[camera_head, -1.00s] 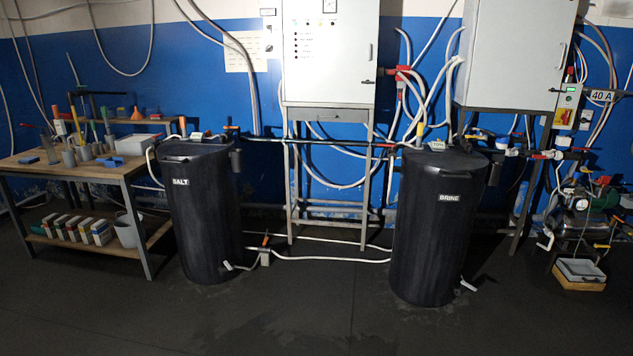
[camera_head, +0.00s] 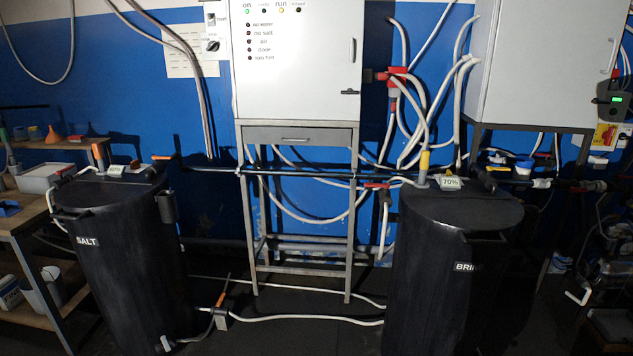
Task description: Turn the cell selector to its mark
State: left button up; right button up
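A small wall box with a dark rotary knob (camera_head: 212,46) sits just left of the white control cabinet (camera_head: 295,85); it may be the cell selector, but its label and mark are too small to read. A second small switch plate (camera_head: 210,18) is above it. The cabinet door has a row of lamps on top, with a green one lit under "on" and a yellow one lit under "run". A column of dark indicators runs below. Neither of my grippers is in view.
A black SALT tank (camera_head: 125,260) stands at left and a black BRINE tank (camera_head: 440,270) at right. A metal stand (camera_head: 298,135) carries the cabinet between them. A dark pipe (camera_head: 300,172) crosses between the tanks. A workbench (camera_head: 25,220) is at far left.

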aim_at(212, 45)
jog(key=i+l+u, duration=0.1)
jog(key=i+u, duration=0.2)
jog(key=i, duration=0.15)
jog(key=i+l+u, duration=0.2)
jog(key=i+u, duration=0.15)
jog(key=i+l+u, duration=0.3)
jog(key=i, duration=0.25)
